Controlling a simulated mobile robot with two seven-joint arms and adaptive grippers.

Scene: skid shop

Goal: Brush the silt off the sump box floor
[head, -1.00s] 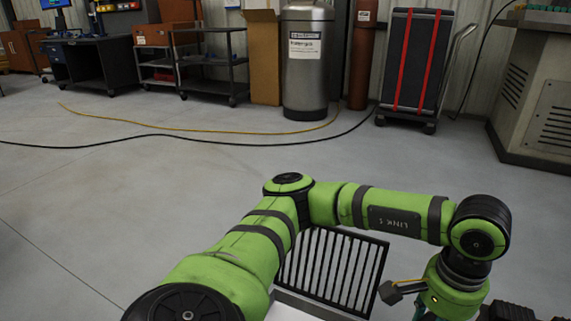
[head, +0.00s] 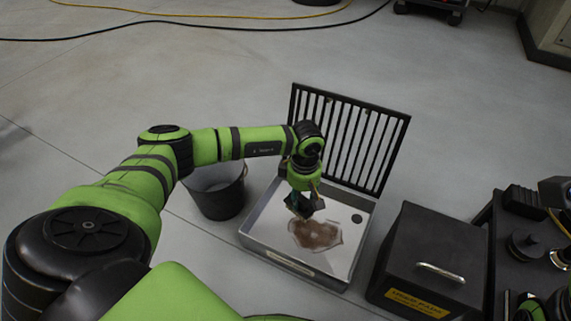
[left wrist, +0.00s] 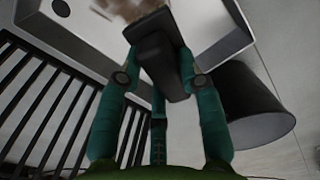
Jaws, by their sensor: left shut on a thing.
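The sump box (head: 262,222) is a shallow pale metal tray on the floor, with a brown silt patch (head: 315,234) on its floor and a dark round hole at the far right. My left gripper (head: 303,206) is over the box, at the far edge of the silt. In the left wrist view its teal fingers (left wrist: 160,88) are shut on a dark brush (left wrist: 158,58), its head toward the brown silt (left wrist: 130,8). I cannot tell whether the brush touches the floor of the box.
A black barred grate (head: 350,135) stands tilted up behind the box. A dark bucket (head: 218,192) stands left of it. A black case (head: 425,262) with a metal handle and yellow label is close on the right, beside a dark bench. Open floor lies behind.

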